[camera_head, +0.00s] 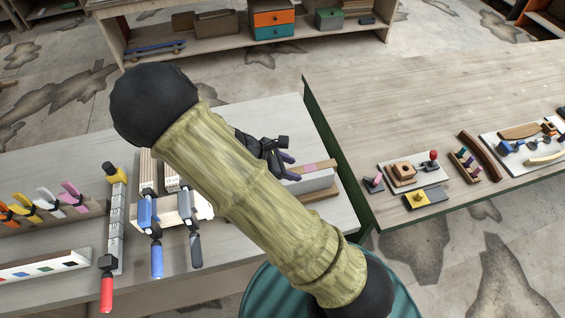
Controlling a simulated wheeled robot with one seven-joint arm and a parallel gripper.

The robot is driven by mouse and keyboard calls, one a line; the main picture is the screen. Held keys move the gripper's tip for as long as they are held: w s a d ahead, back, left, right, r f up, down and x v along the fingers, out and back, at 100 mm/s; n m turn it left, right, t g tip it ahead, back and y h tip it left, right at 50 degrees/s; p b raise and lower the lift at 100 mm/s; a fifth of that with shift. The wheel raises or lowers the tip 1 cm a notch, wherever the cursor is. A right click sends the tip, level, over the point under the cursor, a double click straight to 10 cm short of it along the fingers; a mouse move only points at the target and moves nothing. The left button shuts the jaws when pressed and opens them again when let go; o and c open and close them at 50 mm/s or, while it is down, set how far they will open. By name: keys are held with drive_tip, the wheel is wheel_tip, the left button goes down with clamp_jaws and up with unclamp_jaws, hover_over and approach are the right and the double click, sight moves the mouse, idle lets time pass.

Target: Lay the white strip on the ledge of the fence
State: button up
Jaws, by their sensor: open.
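My gripper (286,158) is dark and open, just right of my arm's bamboo-like link, which hides part of it. Below its fingertips stands a low pale block (318,182) on a brown wooden base, with a narrow brown strip and a pink patch on top. I cannot tell whether this is the fence or whether the fingers touch it. A long white strip-like piece (45,264) with small coloured squares lies at the table's left. I cannot tell whether it is the white strip. Nothing shows clearly between the fingers.
Coloured clips (50,200) stand in a rack at left. A second table (400,100) at right holds small tools. The pale table's back middle is bare.

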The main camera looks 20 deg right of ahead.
drive_tip(key=shift+r, duration=0.45)
drive_tip(key=shift+s+a+r, duration=0.1)
drive_tip(key=shift+a+r, duration=0.15)
drive_tip(key=b+v, duration=0.2)
drive_tip(key=v, duration=0.9)
drive_tip(key=shift+a+r+b, duration=0.2)
drive_tip(key=shift+b, duration=0.1)
drive_tip(key=s+d+m+t+y, duration=0.2)
drive_tip(key=s+d+m+y, duration=0.5)
drive_tip(key=m, duration=1.1)
drive_tip(key=shift+s+d+f+t+y, duration=0.3)
drive_tip(key=shift+d+y, duration=0.45)
drive_tip(key=shift+y, duration=0.25)
